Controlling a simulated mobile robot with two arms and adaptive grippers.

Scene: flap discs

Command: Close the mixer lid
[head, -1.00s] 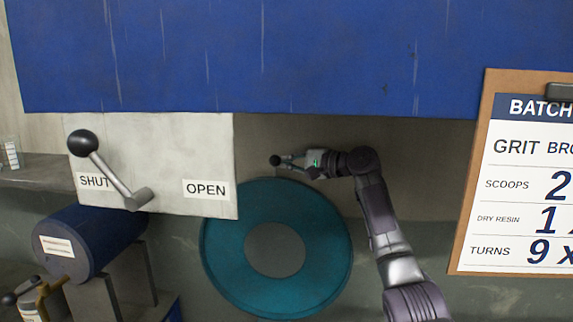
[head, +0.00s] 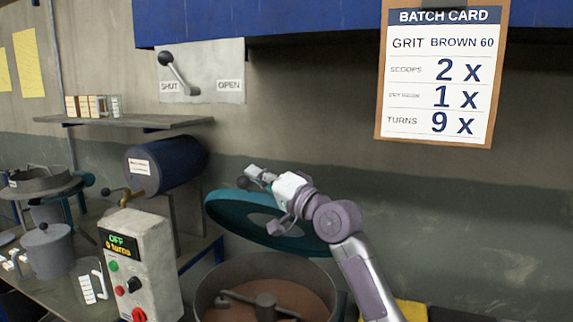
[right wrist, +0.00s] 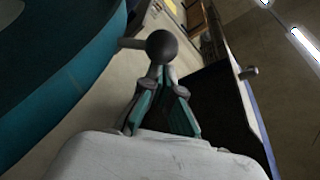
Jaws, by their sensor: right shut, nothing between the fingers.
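The mixer lid (head: 222,208) is a teal ring-shaped disc. It stands raised and tilted behind the open mixer drum (head: 206,292), which holds brown material and a grey stirring arm (head: 262,304). My right gripper (head: 256,175) is at the lid's upper edge, its fingers shut and empty. A dark ball knob (head: 243,182) is right at its fingertips. In the right wrist view the knob (right wrist: 162,46) sits just beyond the fingertips (right wrist: 160,82), with a short rod towards the teal lid rim (right wrist: 75,85). Whether they touch I cannot tell. My left gripper is out of view.
A control box (head: 150,250) reading OFF and 0 turns stands left of the drum. A blue barrel (head: 178,165) lies behind it. A SHUT/OPEN lever panel (head: 225,70) and a batch card (head: 435,75) are above. Wall space right of my arm is clear.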

